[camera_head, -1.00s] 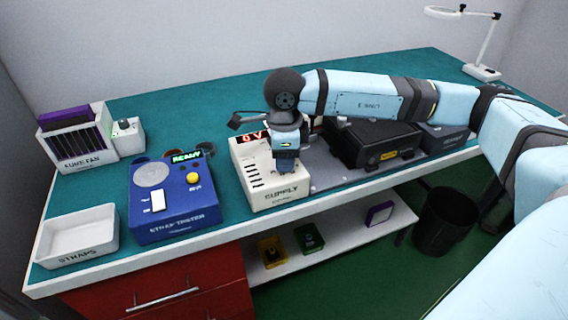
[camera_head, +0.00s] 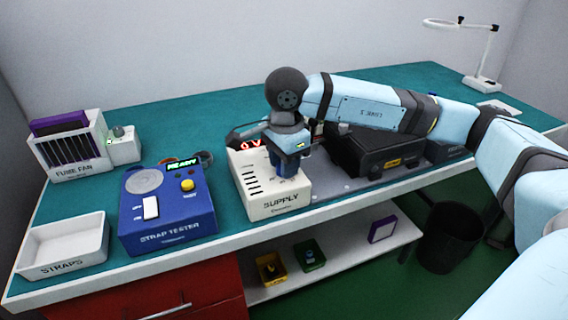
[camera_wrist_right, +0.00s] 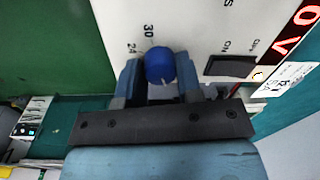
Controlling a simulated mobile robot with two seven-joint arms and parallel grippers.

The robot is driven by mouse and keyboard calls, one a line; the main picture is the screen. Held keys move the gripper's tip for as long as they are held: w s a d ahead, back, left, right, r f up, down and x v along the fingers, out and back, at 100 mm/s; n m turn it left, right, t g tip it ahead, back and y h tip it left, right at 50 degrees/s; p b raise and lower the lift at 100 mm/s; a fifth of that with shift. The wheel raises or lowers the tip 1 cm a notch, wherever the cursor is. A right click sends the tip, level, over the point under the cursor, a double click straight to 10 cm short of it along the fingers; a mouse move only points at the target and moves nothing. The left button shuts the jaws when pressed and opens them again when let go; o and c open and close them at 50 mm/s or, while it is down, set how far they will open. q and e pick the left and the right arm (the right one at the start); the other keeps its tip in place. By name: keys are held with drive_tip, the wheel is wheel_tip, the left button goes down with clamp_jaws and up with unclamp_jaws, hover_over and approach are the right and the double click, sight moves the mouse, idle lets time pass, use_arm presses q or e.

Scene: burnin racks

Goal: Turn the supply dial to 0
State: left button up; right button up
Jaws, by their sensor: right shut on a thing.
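The supply (camera_head: 262,204) is a white box on the bench, with a red display (camera_head: 250,144) that reads 0 V. Its blue dial (camera_wrist_right: 159,66) shows in the right wrist view, with the numbers 24 and 30 printed beside it and a small white mark on its lower edge. My right gripper (camera_wrist_right: 160,75) points down onto the supply, its fingers shut on the dial from both sides. It also shows in the head view (camera_head: 287,172), where it hides the dial. Other numbers around the dial are hidden. My left gripper is not in view.
A blue strap tester (camera_head: 168,208) stands left of the supply, with a white straps tray (camera_head: 62,247) farther left. A fume fan box (camera_head: 75,160) is behind them. A black device (camera_head: 380,150) stands close to the supply's right. A rocker switch (camera_wrist_right: 230,66) sits near the dial.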

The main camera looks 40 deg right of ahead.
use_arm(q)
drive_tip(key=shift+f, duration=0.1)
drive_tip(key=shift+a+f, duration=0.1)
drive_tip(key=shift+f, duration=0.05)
use_arm(e)
drive_tip(key=o, duration=0.9)
drive_tip(key=shift+o, duration=0.2)
drive_tip(key=shift+r, duration=0.1)
use_arm(q)
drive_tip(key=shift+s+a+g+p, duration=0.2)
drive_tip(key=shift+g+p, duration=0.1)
drive_tip(key=shift+p, duration=0.7)
use_arm(e)
wheel_tip(320, 180, up, 14)
drive_tip(key=shift+s, duration=0.35)
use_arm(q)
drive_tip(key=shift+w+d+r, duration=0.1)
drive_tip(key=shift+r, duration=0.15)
use_arm(e)
drive_tip(key=shift+f, duration=0.2)
